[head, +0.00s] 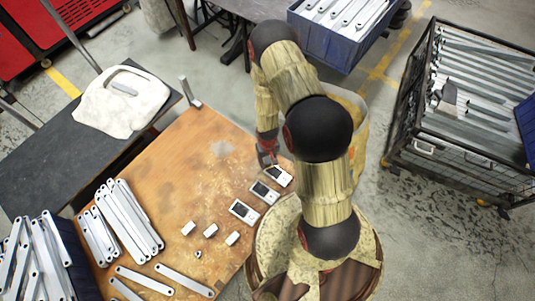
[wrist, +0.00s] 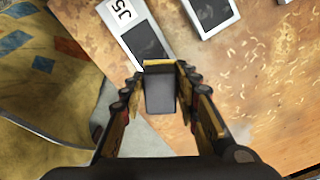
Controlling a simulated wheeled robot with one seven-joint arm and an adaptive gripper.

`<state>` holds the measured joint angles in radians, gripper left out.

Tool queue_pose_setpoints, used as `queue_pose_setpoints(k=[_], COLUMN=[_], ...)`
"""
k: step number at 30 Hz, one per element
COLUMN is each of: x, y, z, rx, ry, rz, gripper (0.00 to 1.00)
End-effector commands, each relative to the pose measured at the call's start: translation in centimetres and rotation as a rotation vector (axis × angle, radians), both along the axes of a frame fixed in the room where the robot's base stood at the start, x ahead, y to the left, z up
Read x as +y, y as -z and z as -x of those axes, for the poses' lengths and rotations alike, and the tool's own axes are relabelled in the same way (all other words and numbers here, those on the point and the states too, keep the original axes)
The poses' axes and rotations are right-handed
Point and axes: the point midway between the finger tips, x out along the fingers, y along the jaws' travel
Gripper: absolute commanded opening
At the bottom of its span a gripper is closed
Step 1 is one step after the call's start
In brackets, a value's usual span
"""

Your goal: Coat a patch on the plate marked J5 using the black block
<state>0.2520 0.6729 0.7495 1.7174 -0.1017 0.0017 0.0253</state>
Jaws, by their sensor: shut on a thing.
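The plate marked J5 (wrist: 139,36) is pale with a dark rectangular patch, at the upper left of the wrist view. Its label is at its left end. In the head view it appears to be the farthest of three plates (head: 279,176), but no label is readable there. My gripper (wrist: 158,84) is shut on the black block (wrist: 160,96), a dark block with a tan strip at its far end. The block is just below the J5 plate in the wrist view; I cannot tell its height. In the head view my gripper (head: 267,157) is beside that plate, and the block is hidden.
Two similar plates, a middle one (head: 265,192) and a nearer one (head: 243,211), lie along the wooden table's right edge. Several small white blocks (head: 210,230) and metal bars (head: 128,219) lie on the worn table (head: 192,160). A wire cage (head: 400,125) stands right.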

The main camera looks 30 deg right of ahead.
Motion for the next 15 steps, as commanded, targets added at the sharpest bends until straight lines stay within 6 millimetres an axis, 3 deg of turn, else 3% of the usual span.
queue_pose_setpoints(k=[15], x=[0.6], y=[-4.5], z=[0.2], rx=[0.001], ry=[-0.002], rz=[0.0], gripper=[0.11])
